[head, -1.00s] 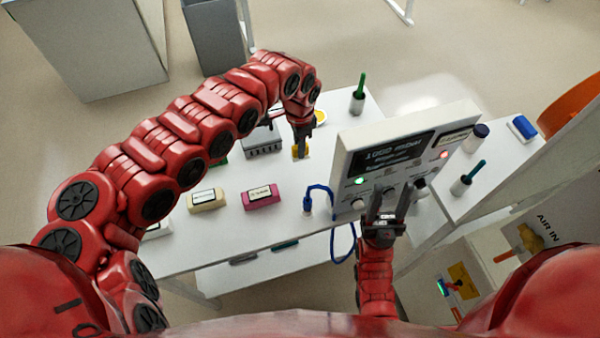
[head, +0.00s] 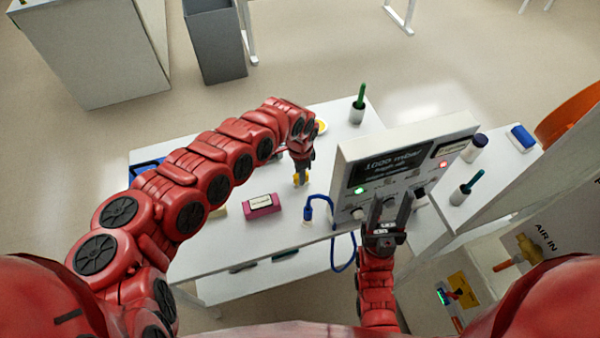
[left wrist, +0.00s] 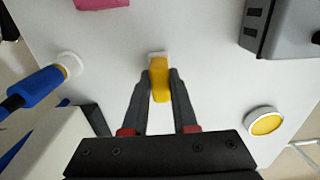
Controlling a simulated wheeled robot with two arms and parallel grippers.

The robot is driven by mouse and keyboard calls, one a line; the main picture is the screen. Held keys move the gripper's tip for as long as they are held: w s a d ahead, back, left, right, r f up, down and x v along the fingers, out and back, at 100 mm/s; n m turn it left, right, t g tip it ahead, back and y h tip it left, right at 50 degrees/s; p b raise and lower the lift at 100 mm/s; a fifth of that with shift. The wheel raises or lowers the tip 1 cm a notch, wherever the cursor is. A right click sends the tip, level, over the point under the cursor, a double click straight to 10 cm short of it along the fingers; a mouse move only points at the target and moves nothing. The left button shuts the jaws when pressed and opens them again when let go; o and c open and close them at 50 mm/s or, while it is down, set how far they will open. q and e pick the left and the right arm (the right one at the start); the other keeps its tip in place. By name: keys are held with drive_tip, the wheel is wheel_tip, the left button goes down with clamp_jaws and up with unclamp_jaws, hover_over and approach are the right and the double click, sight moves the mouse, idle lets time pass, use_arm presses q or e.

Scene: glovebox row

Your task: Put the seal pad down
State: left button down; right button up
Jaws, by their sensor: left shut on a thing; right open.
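My left gripper (head: 301,170) is shut on a small yellow piece, which I take for the seal pad (head: 302,180), over the white table. In the left wrist view the yellow pad (left wrist: 160,86) sits between the two dark fingertips (left wrist: 160,74), with a pale white end beyond it. I cannot tell whether it touches the table. My right gripper (head: 391,199) is open and empty in front of the pressure panel (head: 410,150), its fingers close to the panel's lower knobs.
A pink labelled block (head: 263,205) and a blue cable plug (head: 308,210) are near the pad. A round yellow disc in a white dish (left wrist: 265,122) and a grey box (left wrist: 282,28) lie to the right in the wrist view. A green-handled tool (head: 358,104) stands behind.

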use_arm(q)
drive_tip(key=c, duration=0.7)
unclamp_jaws()
drive_tip(key=shift+f, duration=0.1)
drive_tip(key=shift+f+b, duration=0.25)
drive_tip(key=shift+b, duration=0.05)
drive_tip(key=r+b, duration=0.1)
drive_tip(key=r, duration=0.1)
drive_tip(key=r+b, duration=0.1)
drive_tip(key=r, duration=0.1)
drive_tip(key=shift+d+r+b, duration=0.2)
drive_tip(key=shift+r+b, duration=0.15)
drive_tip(key=shift+b, duration=0.05)
drive_tip(key=shift+s+d+r+p, duration=0.1)
drive_tip(key=shift+r+p, duration=1.95)
drive_tip(key=shift+r, duration=1.2)
drive_tip(key=shift+s+d+r+p, duration=0.1)
drive_tip(key=shift+r+p, duration=1.9)
drive_tip(key=shift+r, duration=1.25)
